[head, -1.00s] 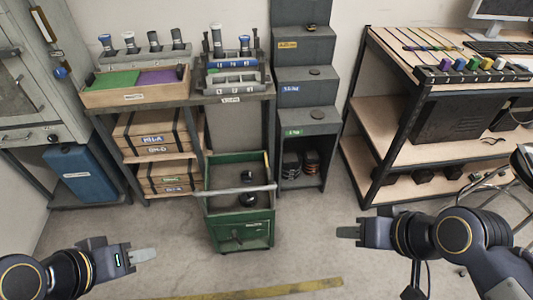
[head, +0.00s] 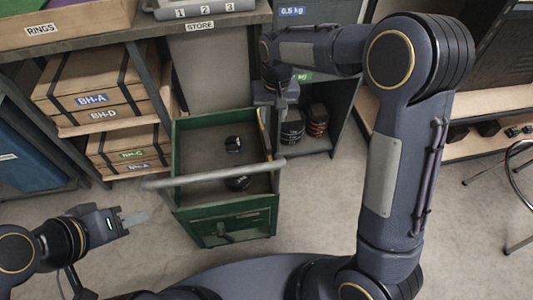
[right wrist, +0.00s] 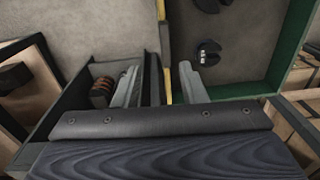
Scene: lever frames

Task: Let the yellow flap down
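The yellow flap (head: 263,120) shows as a thin strip along the right side of the green cart (head: 178,187). In the right wrist view the flap (right wrist: 163,45) is a narrow yellow edge, seen nearly edge-on, beside the cart's bin. My right gripper (head: 277,112) points down over that side and partly hides the flap. In the right wrist view its fingers (right wrist: 160,82) stand apart, with the yellow edge between them; I cannot tell whether they touch it. My left gripper (head: 132,218) is left of the cart, empty and side-on, so its opening is unclear.
A grey handle bar (head: 215,174) crosses the cart's front top. Two dark weights (head: 236,183) lie in the bin. A shelf with wooden boxes (head: 95,90) stands at left, and a grey cabinet (head: 318,150) close right of the cart. Floor in front is partly clear.

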